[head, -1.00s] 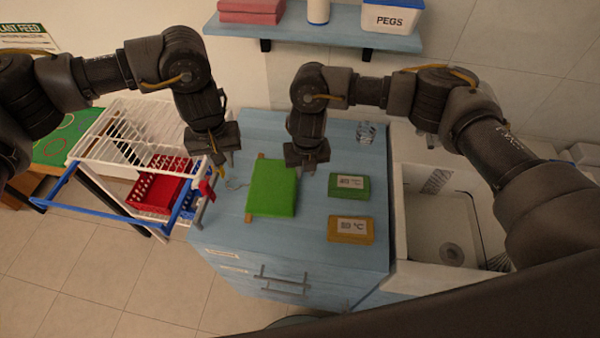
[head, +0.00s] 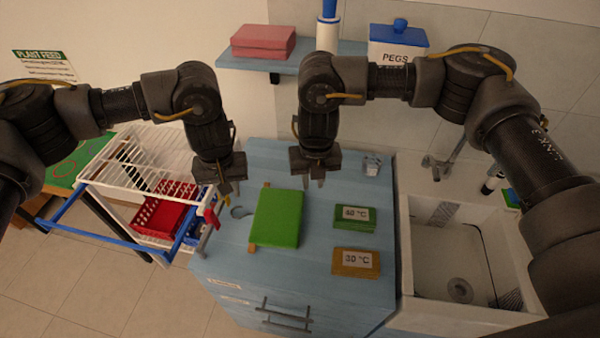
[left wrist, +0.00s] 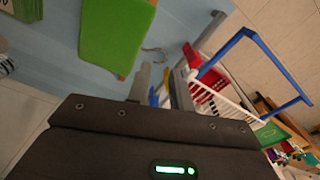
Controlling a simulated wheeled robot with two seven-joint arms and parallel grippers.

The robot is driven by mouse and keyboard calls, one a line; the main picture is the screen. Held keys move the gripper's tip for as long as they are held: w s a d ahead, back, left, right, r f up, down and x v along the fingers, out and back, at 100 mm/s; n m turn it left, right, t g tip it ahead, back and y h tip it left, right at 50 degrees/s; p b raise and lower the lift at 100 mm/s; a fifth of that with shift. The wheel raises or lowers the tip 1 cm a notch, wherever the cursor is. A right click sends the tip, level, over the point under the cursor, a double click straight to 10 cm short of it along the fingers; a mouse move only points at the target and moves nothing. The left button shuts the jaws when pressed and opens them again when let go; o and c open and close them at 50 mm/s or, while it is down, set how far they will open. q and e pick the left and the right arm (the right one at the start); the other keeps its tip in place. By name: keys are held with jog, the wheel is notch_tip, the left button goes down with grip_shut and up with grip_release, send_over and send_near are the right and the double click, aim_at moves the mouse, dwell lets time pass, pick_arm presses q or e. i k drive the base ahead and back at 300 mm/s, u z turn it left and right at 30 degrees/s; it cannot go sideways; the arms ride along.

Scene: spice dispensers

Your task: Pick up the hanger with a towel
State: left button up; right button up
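The green towel (head: 277,219) is folded over a wooden hanger (head: 266,187) and lies flat on the blue cabinet top. The hanger's metal hook (head: 240,212) points left; it also shows in the left wrist view (left wrist: 155,51), close to my left fingertips. My left gripper (head: 229,188) is above the cabinet's left part, left of the towel, apart from it. Its two fingers stand apart with nothing held. My right gripper (head: 313,180) is above the cabinet behind and right of the towel. Its fingers look apart and empty.
A small glass (head: 372,165) stands at the back. A white drying rack (head: 150,160) with a red basket (head: 165,212) is on the left, a sink (head: 460,250) on the right.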

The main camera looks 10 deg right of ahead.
aim_at(279, 214)
jog(key=k, duration=1)
